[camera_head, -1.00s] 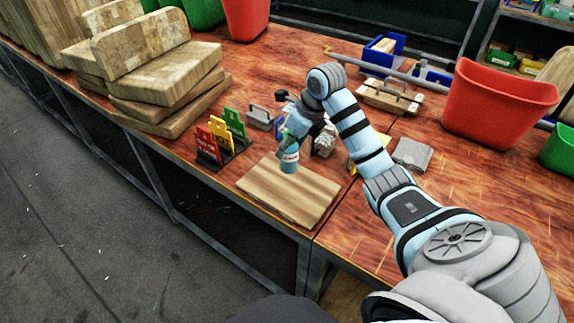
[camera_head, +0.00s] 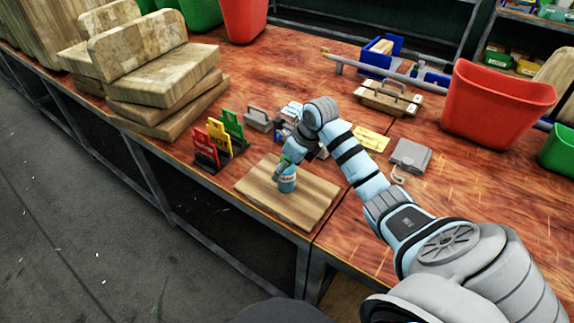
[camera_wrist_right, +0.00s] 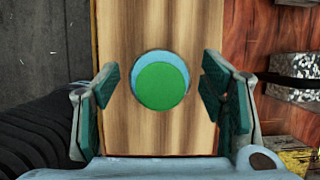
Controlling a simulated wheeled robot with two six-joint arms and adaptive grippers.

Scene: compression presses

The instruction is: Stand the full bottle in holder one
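My right gripper (camera_head: 291,160) is just above and around the bottle's top. Its two fingers are spread, with a clear gap on each side of the cap. My left gripper is not in view. I cannot tell which thing is holder one.
Red, yellow and green sign stands (camera_head: 220,142) are left of the board. Stacked wooden blocks (camera_head: 165,90) stand farther left. A grey metal piece (camera_head: 410,156) and a red bin (camera_head: 497,105) are to the right. The bench's front edge is close to the board.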

